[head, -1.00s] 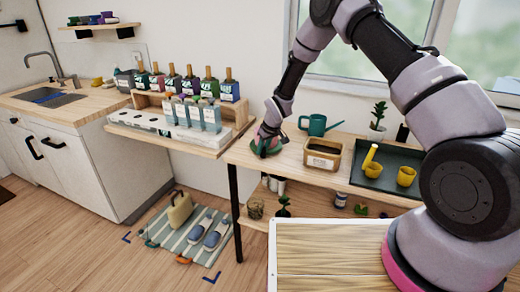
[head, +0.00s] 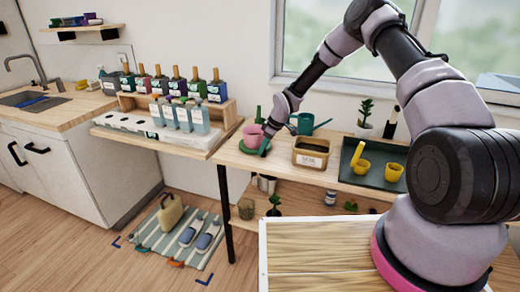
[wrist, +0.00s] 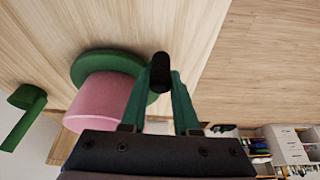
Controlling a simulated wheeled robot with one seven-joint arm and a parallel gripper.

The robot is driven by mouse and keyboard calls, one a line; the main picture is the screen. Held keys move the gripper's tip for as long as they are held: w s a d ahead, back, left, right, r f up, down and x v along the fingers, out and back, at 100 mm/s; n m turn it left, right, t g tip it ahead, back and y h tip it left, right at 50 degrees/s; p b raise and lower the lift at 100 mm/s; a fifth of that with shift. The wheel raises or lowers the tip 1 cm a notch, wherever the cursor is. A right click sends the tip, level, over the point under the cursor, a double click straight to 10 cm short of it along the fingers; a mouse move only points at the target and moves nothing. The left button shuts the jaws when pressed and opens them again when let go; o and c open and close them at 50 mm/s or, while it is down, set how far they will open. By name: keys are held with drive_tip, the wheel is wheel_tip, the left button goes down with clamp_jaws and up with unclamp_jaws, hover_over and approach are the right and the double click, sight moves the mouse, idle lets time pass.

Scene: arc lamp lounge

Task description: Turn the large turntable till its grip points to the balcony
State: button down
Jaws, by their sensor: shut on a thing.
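A round green turntable (head: 248,148) lies on the wooden bench with a pink pot (head: 253,135) on it. In the wrist view the turntable (wrist: 90,65) and pot (wrist: 95,100) show left of my gripper (wrist: 162,80). The teal fingers are shut on a dark upright grip (wrist: 161,66) at the turntable's right rim. In the head view my gripper (head: 265,151) is at the right front side of the turntable, and the grip is hard to make out. I cannot tell which side is the balcony.
A soil box (head: 311,154) stands close right of the gripper, with a teal watering can (head: 306,124) behind. A dark tray (head: 350,165) with yellow pots is further right. A bottle rack (head: 215,112) stands left. A green object (wrist: 25,110) lies near the turntable in the wrist view.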

sight(270, 149)
drive_tip(key=shift+w+d+n, duration=0.35)
drive_tip(key=shift+d+n, duration=0.25)
drive_tip(key=shift+d, duration=0.05)
drive_tip(key=shift+w+d, duration=0.75)
drive_tip(key=shift+d, duration=0.25)
drive_tip(key=shift+w+d+n+g+y, duration=0.3)
drive_tip(key=shift+w+d+n+g, duration=0.25)
drive_tip(key=shift+n, duration=0.25)
drive_tip(key=shift+w+d+r, duration=0.1)
drive_tip(key=shift+w+d, duration=0.1)
drive_tip(key=shift+w, duration=0.3)
drive_tip(key=shift+w+d, duration=0.2)
drive_tip(key=shift+w, duration=0.4)
drive_tip(key=shift+a, duration=0.15)
drive_tip(key=c, duration=0.7)
unclamp_jaws()
drive_tip(key=shift+o, duration=0.2)
